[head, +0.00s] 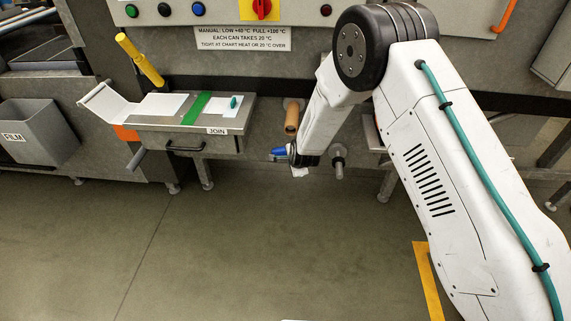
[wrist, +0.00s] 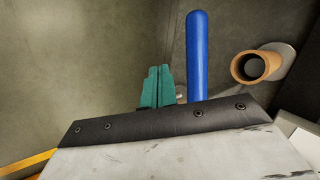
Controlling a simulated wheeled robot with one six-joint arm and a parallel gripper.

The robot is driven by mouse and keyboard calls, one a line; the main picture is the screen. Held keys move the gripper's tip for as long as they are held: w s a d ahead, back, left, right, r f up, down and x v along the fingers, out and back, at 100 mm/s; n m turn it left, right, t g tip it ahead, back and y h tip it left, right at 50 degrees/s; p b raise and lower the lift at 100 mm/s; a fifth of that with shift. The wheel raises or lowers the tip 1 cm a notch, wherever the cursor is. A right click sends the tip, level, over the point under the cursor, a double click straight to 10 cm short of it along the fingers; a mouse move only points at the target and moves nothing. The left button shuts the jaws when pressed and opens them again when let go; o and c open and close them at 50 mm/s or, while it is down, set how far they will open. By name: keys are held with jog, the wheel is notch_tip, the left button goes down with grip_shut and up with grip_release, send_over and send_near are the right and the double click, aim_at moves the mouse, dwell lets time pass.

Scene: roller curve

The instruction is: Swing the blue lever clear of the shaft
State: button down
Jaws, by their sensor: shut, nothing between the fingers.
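The blue lever (wrist: 197,55) is a rounded bar just right of my gripper (wrist: 157,80) in the wrist view. The teal fingers are closed together with nothing between them; a narrow gap shows between them and the lever. In the head view the lever's blue end (head: 279,151) sticks out left of my wrist, and my fingers are hidden there. A hollow brown tube (head: 291,117) projects from the machine above the lever; in the wrist view it (wrist: 250,67) lies to the right, apart from the lever. A grey shaft (head: 338,160) stands right of my wrist. The lever's pivot is hidden.
The JOIN table (head: 190,144) with a green strip and yellow handle (head: 140,60) stands to the left. A grey FILM bin (head: 30,135) is further left. The floor in front is open, with a yellow line (head: 428,280) at right.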

jog(key=w+a+f+m+t, duration=0.3)
jog(key=w+f+m+t, duration=0.25)
jog(key=f+m, duration=0.35)
jog(key=s+d+f+m+t+h, duration=0.1)
jog(key=s+f+m+t, duration=0.4)
jog(key=m+t, duration=0.3)
jog(key=shift+s+d+f+m, duration=0.15)
jog(key=shift+s+f+m, duration=0.25)
jog(key=shift+s+m, duration=0.45)
jog(key=shift+w, duration=0.15)
jog(key=w+a+r, duration=0.1)
jog(key=w+r, duration=0.5)
jog(key=w, duration=0.3)
jog(key=shift+w+a, duration=0.2)
jog(key=shift+w, duration=0.1)
jog(key=shift+r, duration=0.1)
